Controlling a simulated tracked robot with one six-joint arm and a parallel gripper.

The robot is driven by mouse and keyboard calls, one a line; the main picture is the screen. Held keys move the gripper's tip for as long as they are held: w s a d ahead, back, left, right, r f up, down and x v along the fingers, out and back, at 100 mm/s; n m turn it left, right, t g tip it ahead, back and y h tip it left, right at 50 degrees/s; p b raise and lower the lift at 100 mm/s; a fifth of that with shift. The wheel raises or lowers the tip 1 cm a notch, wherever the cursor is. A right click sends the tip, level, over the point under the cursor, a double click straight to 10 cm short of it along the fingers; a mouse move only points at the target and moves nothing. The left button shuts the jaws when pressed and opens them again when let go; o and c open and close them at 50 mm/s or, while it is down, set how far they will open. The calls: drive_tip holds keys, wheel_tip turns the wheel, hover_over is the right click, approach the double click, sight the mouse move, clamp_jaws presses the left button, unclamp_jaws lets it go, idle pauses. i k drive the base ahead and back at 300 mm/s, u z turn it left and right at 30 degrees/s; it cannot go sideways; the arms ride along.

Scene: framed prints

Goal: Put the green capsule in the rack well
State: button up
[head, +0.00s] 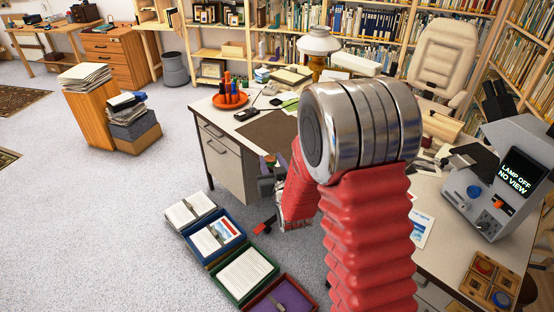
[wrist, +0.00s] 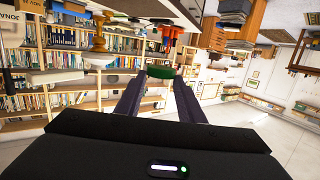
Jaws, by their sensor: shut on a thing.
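My gripper (wrist: 160,77) is shut on the green capsule (wrist: 162,72), which shows between the fingertips in the wrist view. That view is upside down. In the head view my gripper (head: 269,176) is by the front left side of the desk (head: 215,125), partly behind my red arm. The gripper is far to the left of this rack.
A grey device (head: 480,200) with a screen reading "LAMP OFF NO VIEW" stands behind the rack. An orange dish (head: 230,100) with upright pieces and a white-shaded lamp (head: 318,42) are on the desk. Open boxes (head: 245,277) lie on the floor below.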

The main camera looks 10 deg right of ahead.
sight(507, 282)
drive_tip(key=k, duration=1.65)
drive_tip(key=u, duration=2.15)
drive_tip(key=i, duration=0.1)
drive_tip(key=z, duration=3.45)
drive_tip(key=i, duration=0.85)
